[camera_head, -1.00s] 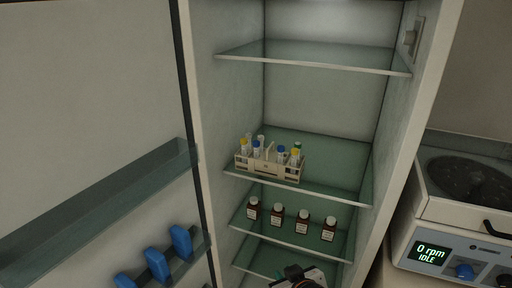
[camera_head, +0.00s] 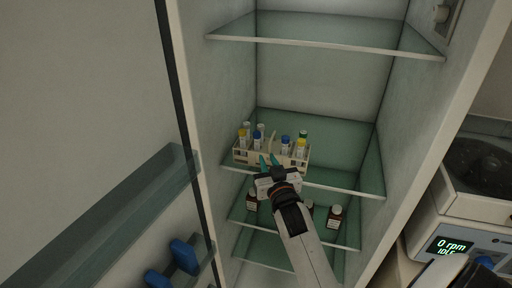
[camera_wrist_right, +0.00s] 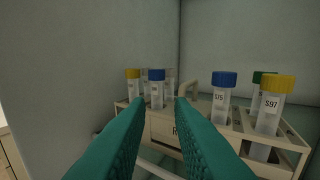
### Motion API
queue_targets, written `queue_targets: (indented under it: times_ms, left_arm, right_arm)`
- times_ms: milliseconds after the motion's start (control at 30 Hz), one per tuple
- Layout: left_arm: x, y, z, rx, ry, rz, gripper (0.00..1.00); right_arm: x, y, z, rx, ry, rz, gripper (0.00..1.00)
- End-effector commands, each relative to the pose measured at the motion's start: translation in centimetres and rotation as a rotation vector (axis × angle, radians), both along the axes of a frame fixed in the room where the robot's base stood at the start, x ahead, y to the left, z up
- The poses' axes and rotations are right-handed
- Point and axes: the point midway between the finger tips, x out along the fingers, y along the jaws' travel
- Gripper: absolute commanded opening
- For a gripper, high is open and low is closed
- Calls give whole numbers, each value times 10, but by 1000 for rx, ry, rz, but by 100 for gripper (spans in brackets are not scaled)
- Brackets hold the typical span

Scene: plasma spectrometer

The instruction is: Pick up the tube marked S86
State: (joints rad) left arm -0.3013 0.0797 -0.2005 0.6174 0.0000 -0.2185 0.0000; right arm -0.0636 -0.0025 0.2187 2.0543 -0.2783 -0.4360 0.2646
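A beige tube rack (camera_head: 241,157) stands on a glass shelf inside the open fridge and holds several capped tubes. In the right wrist view, a blue-capped tube (camera_wrist_right: 156,92) shows between my fingertips, farther off, with a label too small to read. A blue-capped tube (camera_wrist_right: 222,99) marked S75 and a yellow-capped tube (camera_wrist_right: 270,108) marked S97 stand at the right. I cannot read S86 on any tube. My right gripper (camera_head: 268,160) is open and empty in front of the rack; its teal fingers (camera_wrist_right: 160,101) hide part of the rack.
A glass shelf (camera_head: 322,44) spans above the rack with free room between. Brown bottles (camera_head: 335,217) stand on the shelf below. The fridge side walls bound the space. A centrifuge (camera_head: 470,215) stands at the right; the door with blue items (camera_head: 184,256) is at the left.

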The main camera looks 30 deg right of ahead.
Motion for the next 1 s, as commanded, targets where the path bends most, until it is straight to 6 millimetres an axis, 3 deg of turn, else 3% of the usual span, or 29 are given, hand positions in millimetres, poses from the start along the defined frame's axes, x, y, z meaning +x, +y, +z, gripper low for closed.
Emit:
queue_targets:
  times_ms: [100,367,633,1000]
  left_arm:
    - [2,0,7,0,-2,0,100]
    - [3,0,16,0,-4,0,100]
    - [1,0,30,0,-1,0,100]
    - [3,0,30,-1,-3,0,100]
  right_arm:
    - [17,-6,3,-1,-1,0,20]
    - [34,-11,4,0,0,1,20]
    - [68,-21,5,0,1,1,20]
    - [75,-24,3,0,1,1,17]
